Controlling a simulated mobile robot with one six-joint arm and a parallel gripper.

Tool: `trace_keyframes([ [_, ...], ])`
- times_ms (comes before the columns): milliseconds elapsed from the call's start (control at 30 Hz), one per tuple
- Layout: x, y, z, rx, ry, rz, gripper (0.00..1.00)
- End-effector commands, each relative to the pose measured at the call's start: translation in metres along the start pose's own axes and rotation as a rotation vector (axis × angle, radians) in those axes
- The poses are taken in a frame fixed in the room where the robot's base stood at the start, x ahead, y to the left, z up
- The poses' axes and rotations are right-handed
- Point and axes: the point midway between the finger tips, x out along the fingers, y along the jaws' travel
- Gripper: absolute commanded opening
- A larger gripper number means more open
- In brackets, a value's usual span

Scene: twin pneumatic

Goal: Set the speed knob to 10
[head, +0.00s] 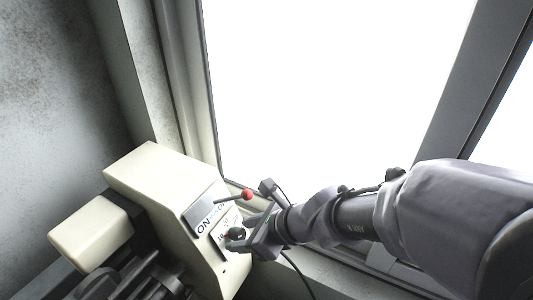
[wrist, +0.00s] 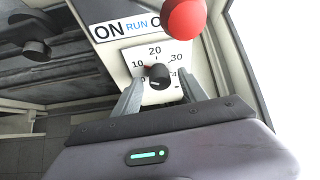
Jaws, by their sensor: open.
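The speed knob (wrist: 158,76) is a small black knob on a white dial plate (wrist: 134,54) marked 10, 20 and 30, with other numbers partly covered. Its pointer is too small to read surely. My gripper (wrist: 160,79) is open in the wrist view, with one grey fingertip on each side of the knob. I cannot tell if the fingers touch it. In the head view the knob (head: 237,233) shows as a dark spot on the machine's sloped panel, with my gripper (head: 250,234) right at it and partly covering the dial.
A lever with a red ball (head: 247,195) sticks out just above the dial, close to my gripper; the ball (wrist: 185,19) looms large in the wrist view. The cream machine housing (head: 150,172) stands by a bright window (head: 330,80).

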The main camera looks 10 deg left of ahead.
Motion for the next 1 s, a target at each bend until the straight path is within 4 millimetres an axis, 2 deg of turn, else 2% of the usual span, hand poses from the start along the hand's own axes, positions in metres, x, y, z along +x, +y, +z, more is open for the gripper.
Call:
trace_keyframes([
  [67, -0.006, -0.001, 0.001, 0.001, -0.001, -0.002, 0.50],
  [167, -0.025, -0.001, 0.003, 0.001, -0.002, -0.004, 0.50],
  [400, -0.103, -0.002, 0.003, 0.001, -0.001, -0.008, 0.50],
  [600, -0.154, -0.001, 0.001, 0.002, 0.000, -0.005, 0.50],
  [767, -0.172, 0.000, 0.000, 0.001, 0.000, -0.002, 0.50],
  [1000, -0.174, 0.000, 0.000, 0.000, 0.001, 0.000, 0.50],
])
